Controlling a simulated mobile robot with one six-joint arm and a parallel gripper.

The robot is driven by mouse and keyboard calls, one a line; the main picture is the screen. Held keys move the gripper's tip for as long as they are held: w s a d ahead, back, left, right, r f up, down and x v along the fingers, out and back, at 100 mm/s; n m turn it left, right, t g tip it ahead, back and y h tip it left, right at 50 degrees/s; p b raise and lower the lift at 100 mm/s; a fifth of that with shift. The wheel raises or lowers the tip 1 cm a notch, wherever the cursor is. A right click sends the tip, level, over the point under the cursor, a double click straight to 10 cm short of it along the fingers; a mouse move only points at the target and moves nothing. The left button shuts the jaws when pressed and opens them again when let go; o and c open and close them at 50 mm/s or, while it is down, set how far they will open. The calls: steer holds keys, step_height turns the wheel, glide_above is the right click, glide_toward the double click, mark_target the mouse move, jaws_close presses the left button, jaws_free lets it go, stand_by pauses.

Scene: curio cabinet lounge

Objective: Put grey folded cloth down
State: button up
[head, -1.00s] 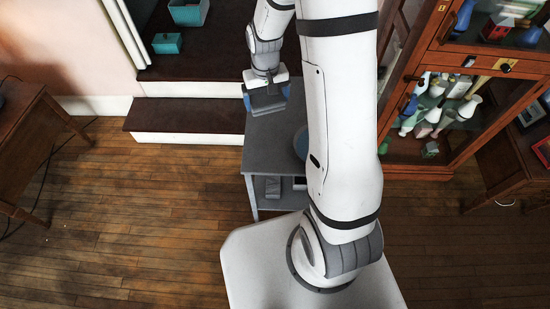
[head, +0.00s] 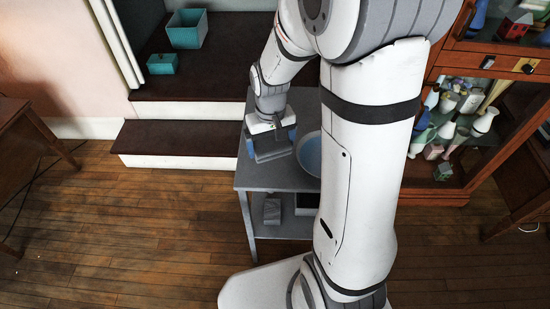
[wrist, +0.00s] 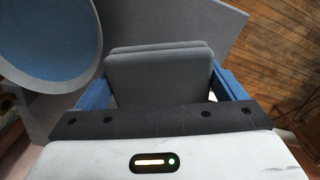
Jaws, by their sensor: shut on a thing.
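My gripper (head: 271,145) is at the left part of the grey table (head: 262,178), over its top in the head view. In the wrist view my gripper (wrist: 165,88) has blue fingers on both sides of the grey folded cloth (wrist: 160,75). The cloth shows as two stacked layers and is held between the fingers. In the head view the cloth (head: 272,154) is a small grey edge below the gripper. I cannot tell whether it touches the tabletop.
A blue bowl (head: 311,155) stands on the table right of my gripper, also large in the wrist view (wrist: 45,35). The lower shelf holds a grey box (head: 272,212). Carpeted steps (head: 175,137) with teal boxes (head: 187,30) lie behind left. A glass cabinet (head: 440,180) stands at right.

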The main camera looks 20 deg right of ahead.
mark_target(272, 163)
steer(key=shift+f+b, duration=0.35)
steer(key=shift+f, duration=2.2)
steer(key=shift+f, duration=0.1)
steer(key=o, duration=1)
